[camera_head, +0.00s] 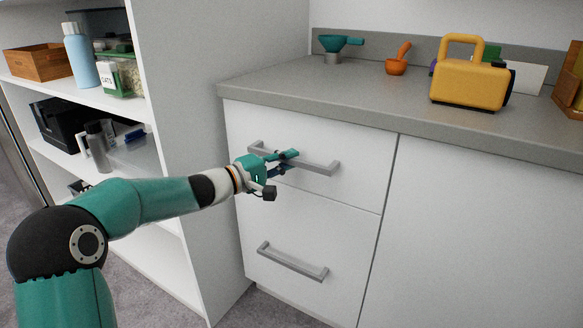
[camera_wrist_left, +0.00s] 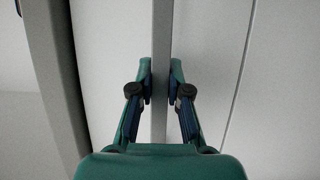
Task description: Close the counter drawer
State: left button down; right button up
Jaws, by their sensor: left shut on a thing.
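The counter drawer (camera_head: 345,185) is the upper white drawer under the grey worktop, with a grey bar handle (camera_head: 318,167). Its front looks about flush with the cabinet front beside it; a small gap I cannot tell. My left gripper (camera_head: 288,160) is at the left-middle part of this handle. In the left wrist view, the handle bar (camera_wrist_left: 161,60) runs between the two fingers of the gripper (camera_wrist_left: 160,95), which is shut on it. My right gripper is not in view.
A lower drawer (camera_head: 310,232) with its own handle sits below. An open white shelf unit (camera_head: 185,110) stands to the left. Grey floor lies below.

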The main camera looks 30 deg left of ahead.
pick_arm(q)
jog(key=c, duration=1.1)
grip_release()
jog(key=shift+a+f, duration=0.1)
jog(key=shift+f, duration=0.1)
jog(key=shift+s+r, duration=0.1)
jog(key=v, duration=1.2)
